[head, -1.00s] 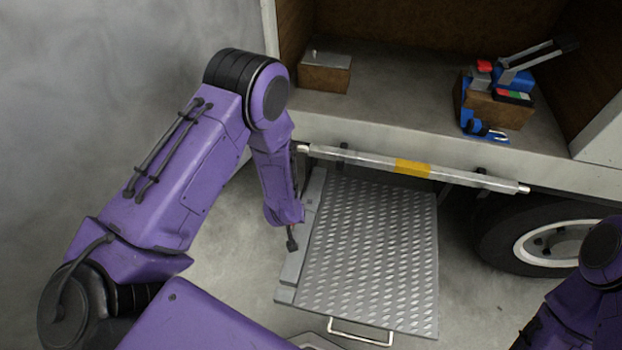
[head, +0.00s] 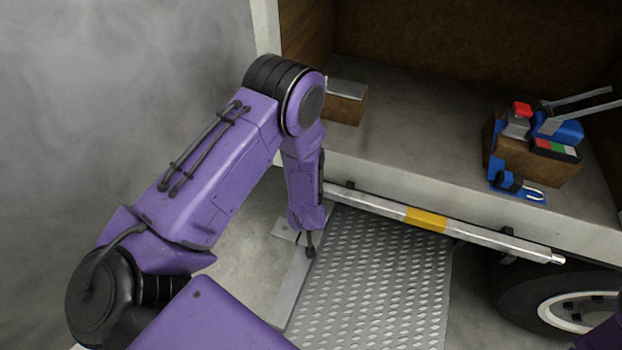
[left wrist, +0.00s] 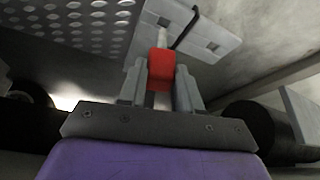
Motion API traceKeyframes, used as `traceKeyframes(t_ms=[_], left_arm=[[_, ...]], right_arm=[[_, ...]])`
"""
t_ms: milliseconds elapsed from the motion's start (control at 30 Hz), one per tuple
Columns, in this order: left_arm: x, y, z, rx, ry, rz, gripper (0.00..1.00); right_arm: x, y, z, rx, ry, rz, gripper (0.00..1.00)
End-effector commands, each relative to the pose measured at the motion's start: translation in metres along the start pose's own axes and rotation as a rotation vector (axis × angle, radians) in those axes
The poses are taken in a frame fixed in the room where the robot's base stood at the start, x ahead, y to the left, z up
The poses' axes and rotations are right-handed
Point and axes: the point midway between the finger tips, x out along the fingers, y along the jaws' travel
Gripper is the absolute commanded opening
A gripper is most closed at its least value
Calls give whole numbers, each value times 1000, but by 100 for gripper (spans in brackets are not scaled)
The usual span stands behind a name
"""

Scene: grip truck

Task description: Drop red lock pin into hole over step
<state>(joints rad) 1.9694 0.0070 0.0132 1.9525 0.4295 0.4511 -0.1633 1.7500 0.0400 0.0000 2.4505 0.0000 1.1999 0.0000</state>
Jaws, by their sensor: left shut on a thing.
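My left gripper (head: 309,250) hangs low beside the left edge of the tread-plate step (head: 390,270). In the left wrist view my left gripper (left wrist: 161,80) is shut on the red lock pin (left wrist: 161,66), whose red block shows between the two grey fingers. A pale shaft appears beyond the red block, in front of a light grey plate (left wrist: 203,32) with dark holes and a dark loop. I cannot tell whether the pin touches the plate or lines up with a hole. The pin is hidden in the head view. My right gripper is out of view.
The truck's white and yellow bar (head: 425,218) runs above the step. A wooden box (head: 345,105) stands on the truck bed, and another (head: 535,162) with blue, red and grey gear sits to the right. A wheel (head: 570,310) is at lower right.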

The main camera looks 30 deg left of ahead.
Motion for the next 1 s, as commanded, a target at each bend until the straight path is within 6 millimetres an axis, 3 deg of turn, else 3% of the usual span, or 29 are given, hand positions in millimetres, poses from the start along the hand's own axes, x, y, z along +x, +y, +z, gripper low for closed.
traceKeyframes(t_ms=[233, 600, 1000], left_arm=[[23, 1, 9, 2, 0, 1, 0], [48, 1, 20, 2, 0, 1, 0], [50, 1, 21, 2, 0, 1, 0]], right_arm=[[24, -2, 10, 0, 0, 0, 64], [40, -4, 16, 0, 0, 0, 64], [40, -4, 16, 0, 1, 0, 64]])
